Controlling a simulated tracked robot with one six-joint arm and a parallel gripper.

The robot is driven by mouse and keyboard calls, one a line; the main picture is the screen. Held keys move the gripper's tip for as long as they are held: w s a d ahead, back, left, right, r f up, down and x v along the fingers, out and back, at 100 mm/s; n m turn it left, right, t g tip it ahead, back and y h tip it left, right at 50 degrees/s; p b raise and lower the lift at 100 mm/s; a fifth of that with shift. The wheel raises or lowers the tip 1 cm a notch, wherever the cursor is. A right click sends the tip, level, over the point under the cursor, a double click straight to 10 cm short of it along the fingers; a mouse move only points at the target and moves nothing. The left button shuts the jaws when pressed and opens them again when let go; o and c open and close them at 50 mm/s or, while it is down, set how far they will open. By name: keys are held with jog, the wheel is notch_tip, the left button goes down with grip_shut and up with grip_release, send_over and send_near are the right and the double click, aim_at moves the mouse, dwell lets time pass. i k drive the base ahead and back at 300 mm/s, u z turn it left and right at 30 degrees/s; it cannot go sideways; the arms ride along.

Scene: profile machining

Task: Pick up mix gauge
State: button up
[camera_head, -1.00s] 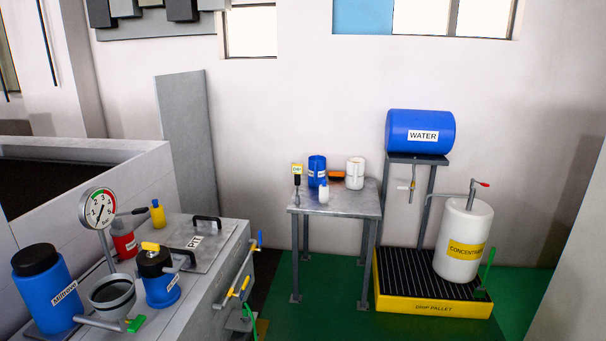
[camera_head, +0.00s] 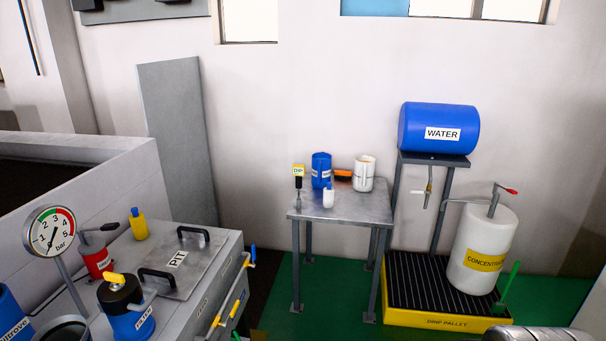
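No thing here has a readable mix gauge label. A round dial marked bar (camera_head: 49,233) stands on a stem at the left. My gripper is not in view; a grey rounded part at the bottom right edge may be my arm.
The table also holds a blue container (camera_head: 321,170), a white mug (camera_head: 364,174), a small white bottle (camera_head: 328,196) and an orange item (camera_head: 343,175). A drip pallet (camera_head: 447,318) with a white concentrate drum (camera_head: 484,250) stands to the right. Green floor is clear before the table.

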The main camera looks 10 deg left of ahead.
aim_at(298, 170)
jog(key=i, duration=2.65)
jog(key=u, duration=1.1)
jog(key=i, duration=0.7)
jog(key=z, duration=0.05)
